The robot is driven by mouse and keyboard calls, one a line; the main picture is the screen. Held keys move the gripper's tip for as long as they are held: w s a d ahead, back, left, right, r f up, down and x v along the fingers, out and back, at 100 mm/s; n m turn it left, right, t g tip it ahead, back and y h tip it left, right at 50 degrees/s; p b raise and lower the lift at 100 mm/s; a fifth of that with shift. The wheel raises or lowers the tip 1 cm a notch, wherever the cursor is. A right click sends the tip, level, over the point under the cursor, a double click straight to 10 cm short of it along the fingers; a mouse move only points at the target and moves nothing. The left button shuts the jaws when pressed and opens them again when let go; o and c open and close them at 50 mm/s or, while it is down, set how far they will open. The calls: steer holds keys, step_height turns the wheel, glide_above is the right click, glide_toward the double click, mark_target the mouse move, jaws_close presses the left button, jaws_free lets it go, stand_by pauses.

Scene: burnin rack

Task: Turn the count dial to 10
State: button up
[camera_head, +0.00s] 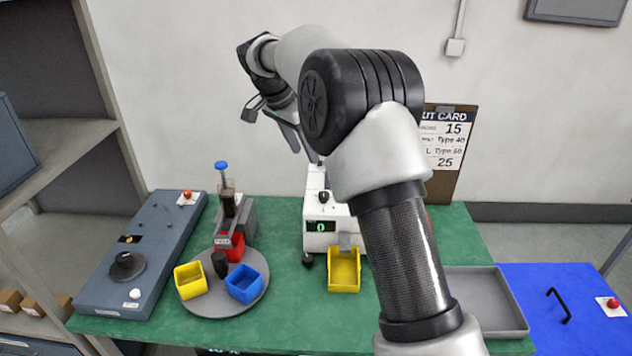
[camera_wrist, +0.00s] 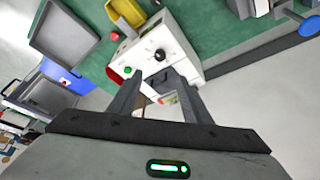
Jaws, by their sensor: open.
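A white machine (camera_head: 313,238) stands at the back middle of the green table, partly hidden by my arm. Its front display (camera_head: 320,226) shows a green 0. A black dial (camera_head: 323,196) sits on it; a black knob also shows on the machine in the wrist view (camera_wrist: 160,54). I cannot read any scale around it. My gripper (camera_head: 300,140) is open and empty, up above and behind the machine. In the wrist view its two fingers (camera_wrist: 153,88) stand apart, with the machine beyond them and the knob past the fingertips.
A yellow bin (camera_head: 344,272) stands before the machine. A round grey tray (camera_head: 215,305) with coloured bins, a blue-topped press (camera_head: 222,190) and a dark panel with a black knob (camera_head: 127,265) are at left. A grey tray (camera_head: 490,300) lies right. A card board (camera_head: 450,150) stands behind.

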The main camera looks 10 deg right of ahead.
mark_target(323, 194)
steer(key=p+x, duration=0.2)
steer(key=x, duration=1.5)
steer(key=shift+f, duration=0.2)
steer(key=c, duration=1)
